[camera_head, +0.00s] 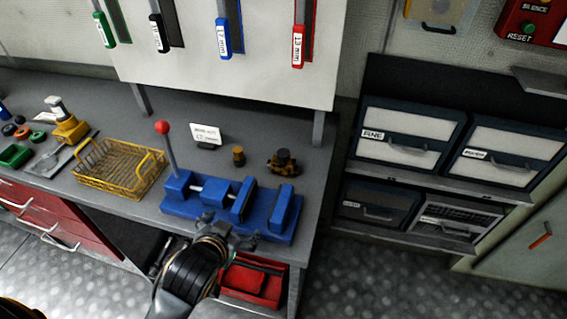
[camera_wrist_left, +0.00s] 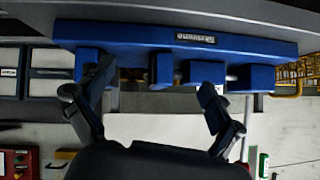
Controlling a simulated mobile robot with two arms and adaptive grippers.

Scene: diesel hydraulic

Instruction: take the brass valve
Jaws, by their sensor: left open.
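A brass-coloured fitting with a dark round top (camera_head: 283,162), which looks like the brass valve, stands on the grey workbench behind the right part of the blue vise. A smaller brass-coloured piece (camera_head: 238,156) stands to its left; I cannot tell for sure which is the valve. My left gripper (camera_head: 230,229) is open and empty at the bench's front edge, in front of the blue vise (camera_head: 272,225). In the left wrist view its spread fingers (camera_wrist_left: 138,93) reach toward the vise (camera_wrist_left: 140,35), and the valve is not clearly visible. My right gripper is not in view.
The vise, with its red-knobbed lever (camera_head: 163,128), stands between my left gripper and the brass pieces. A yellow wire basket (camera_head: 118,170) is to the left. A small white sign (camera_head: 206,133) stands behind. A red bin (camera_head: 250,280) is below the bench.

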